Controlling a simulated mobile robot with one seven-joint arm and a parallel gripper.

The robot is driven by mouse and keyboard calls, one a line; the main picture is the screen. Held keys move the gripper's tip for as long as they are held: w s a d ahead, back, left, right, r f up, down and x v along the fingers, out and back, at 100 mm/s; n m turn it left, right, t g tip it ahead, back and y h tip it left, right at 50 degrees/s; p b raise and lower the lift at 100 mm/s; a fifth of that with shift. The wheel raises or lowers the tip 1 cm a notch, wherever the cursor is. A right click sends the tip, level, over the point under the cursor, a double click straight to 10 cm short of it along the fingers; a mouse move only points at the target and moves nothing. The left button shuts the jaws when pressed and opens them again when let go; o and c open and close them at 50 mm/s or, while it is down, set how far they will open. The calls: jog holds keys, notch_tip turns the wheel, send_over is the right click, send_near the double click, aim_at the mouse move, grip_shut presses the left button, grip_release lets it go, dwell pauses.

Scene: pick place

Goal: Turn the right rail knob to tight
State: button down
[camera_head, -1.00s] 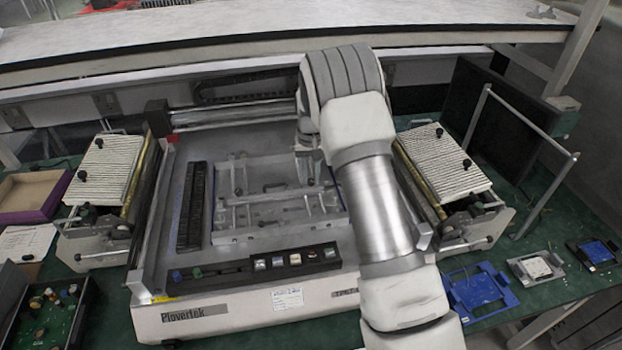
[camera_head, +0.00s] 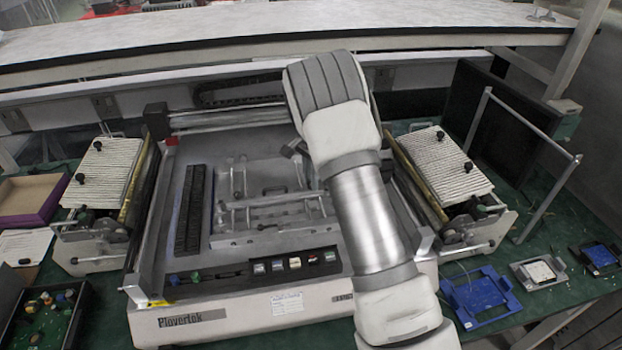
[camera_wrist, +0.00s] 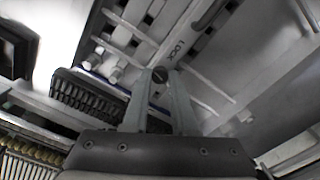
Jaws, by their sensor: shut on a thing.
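In the wrist view, a small round dark knob (camera_wrist: 160,74) with a slot-like line across it sits between my fingertips. My gripper (camera_wrist: 159,82) is shut on this knob, with one grey finger on each side. A rail with the word LOCK (camera_wrist: 177,50) on it runs just beyond the knob. In the head view my arm covers the knob and my fingertips. The machine's rail frame (camera_head: 275,212) lies in the tray just left of my arm. The knob's turn position cannot be read clearly.
The Plovertek machine (camera_head: 230,327) fills the middle of the green bench. Ribbed side units (camera_head: 105,172) and (camera_head: 440,170) flank it. A metal rail stand (camera_head: 545,205) and a blue frame (camera_head: 480,293) are at the right. An overhead shelf (camera_head: 300,38) crosses the back.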

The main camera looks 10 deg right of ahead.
jog(key=shift+m, duration=1.3)
jog(key=c, duration=0.7)
grip_release()
notch_tip(320, 180, up, 18)
jog(key=shift+f, duration=0.25)
